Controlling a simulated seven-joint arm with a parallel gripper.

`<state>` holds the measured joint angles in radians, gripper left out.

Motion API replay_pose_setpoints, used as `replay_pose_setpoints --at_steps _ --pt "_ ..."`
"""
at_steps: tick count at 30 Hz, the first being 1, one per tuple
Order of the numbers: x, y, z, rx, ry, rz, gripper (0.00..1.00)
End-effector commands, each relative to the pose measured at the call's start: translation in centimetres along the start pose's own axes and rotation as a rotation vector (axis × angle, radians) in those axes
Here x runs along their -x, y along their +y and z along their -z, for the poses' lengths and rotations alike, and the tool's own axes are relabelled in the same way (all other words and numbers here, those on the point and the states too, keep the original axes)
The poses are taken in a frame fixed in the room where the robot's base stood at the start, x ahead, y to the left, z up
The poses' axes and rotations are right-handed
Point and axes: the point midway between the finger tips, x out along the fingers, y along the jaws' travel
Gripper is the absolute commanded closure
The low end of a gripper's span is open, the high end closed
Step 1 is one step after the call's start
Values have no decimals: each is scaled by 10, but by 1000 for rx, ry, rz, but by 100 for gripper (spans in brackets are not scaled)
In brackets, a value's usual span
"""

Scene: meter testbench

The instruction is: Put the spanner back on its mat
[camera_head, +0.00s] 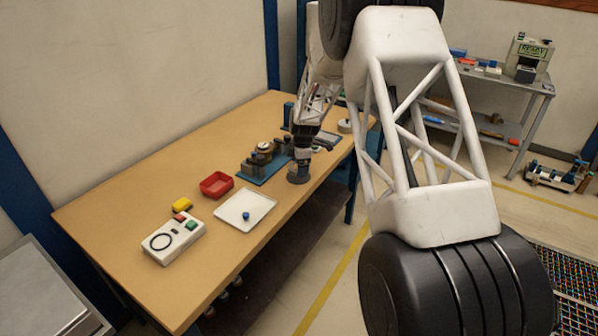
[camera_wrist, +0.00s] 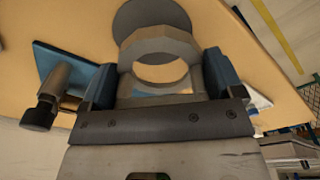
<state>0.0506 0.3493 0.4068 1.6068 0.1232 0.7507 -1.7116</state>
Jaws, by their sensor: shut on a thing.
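My gripper (camera_wrist: 160,88) is shut on a grey thing with a faceted ring, which looks like the spanner (camera_wrist: 155,48). The ring sticks out beyond the blue jaws in the wrist view, and the table shows through its hole. A dark grey round disc (camera_wrist: 145,16), perhaps the mat, lies just past the ring and is partly covered by it. In the head view my gripper (camera_head: 300,156) points down near the table's front edge, close to a dark round shape (camera_head: 298,174). I cannot tell whether the spanner touches the disc.
A blue plate with metal fittings (camera_head: 264,166) stands just left of my gripper.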

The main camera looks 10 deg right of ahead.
Motion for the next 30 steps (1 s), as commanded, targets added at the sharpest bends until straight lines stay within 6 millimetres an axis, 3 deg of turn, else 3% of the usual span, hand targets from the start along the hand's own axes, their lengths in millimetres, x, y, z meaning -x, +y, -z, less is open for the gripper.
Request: replay_pose_setpoints --at_steps 6,17,30 --pt "-1 10 0 0 0 0 36" --pt "-2 10 0 0 0 0 36" --pt "-36 9 -3 -1 0 0 36"
